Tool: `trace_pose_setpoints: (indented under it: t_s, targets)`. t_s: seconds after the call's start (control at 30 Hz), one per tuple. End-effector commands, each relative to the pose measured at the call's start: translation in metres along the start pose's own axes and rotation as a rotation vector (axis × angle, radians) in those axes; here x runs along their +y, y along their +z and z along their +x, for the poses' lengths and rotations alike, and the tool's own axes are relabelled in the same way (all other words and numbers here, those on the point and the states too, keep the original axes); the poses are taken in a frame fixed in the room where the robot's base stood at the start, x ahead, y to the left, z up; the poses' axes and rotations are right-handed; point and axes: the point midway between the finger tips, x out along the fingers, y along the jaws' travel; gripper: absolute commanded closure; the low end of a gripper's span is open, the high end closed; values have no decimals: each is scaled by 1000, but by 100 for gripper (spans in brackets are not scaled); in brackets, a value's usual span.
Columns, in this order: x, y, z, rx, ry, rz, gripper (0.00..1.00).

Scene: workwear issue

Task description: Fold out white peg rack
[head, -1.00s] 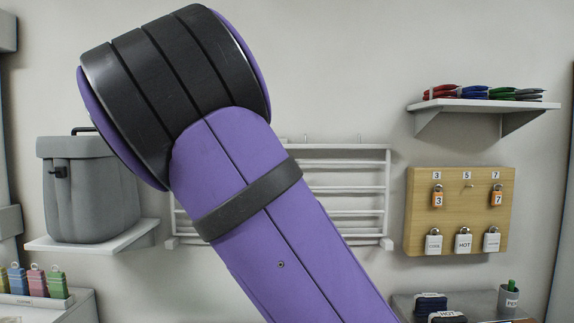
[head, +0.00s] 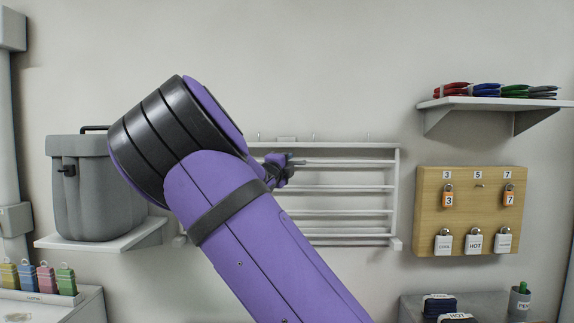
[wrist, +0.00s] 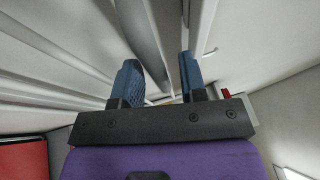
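The white peg rack (head: 345,188) is on the wall in the middle of the head view. It has several horizontal bars and looks flat against the wall. My arm hides its left part. My gripper (head: 294,160) is at its upper part, close to the top bars. In the wrist view my gripper (wrist: 158,60) has its two blue fingers apart. Pale rails of the rack (wrist: 205,22) run past and between the fingers. I cannot tell whether a finger touches a rail.
A grey lidded bin (head: 85,190) stands on a left wall shelf (head: 130,236). A wooden padlock board (head: 460,215) hangs right of the rack, below a shelf (head: 490,103) with coloured bundles. A counter (head: 412,305) is at lower right. Coloured tags (head: 45,280) stand lower left.

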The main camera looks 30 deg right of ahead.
Motion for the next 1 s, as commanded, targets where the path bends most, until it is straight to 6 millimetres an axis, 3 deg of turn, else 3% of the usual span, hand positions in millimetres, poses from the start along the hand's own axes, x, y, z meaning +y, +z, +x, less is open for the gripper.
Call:
trace_pose_setpoints:
  t_s: [0.4, 0.6, 1.0]
  targets:
    - [0, 0, 7, 0, 1, -1, 61]
    - [0, 0, 7, 0, 1, -1, 100]
    - [1, 2, -4, 0, -31, 13, 100]
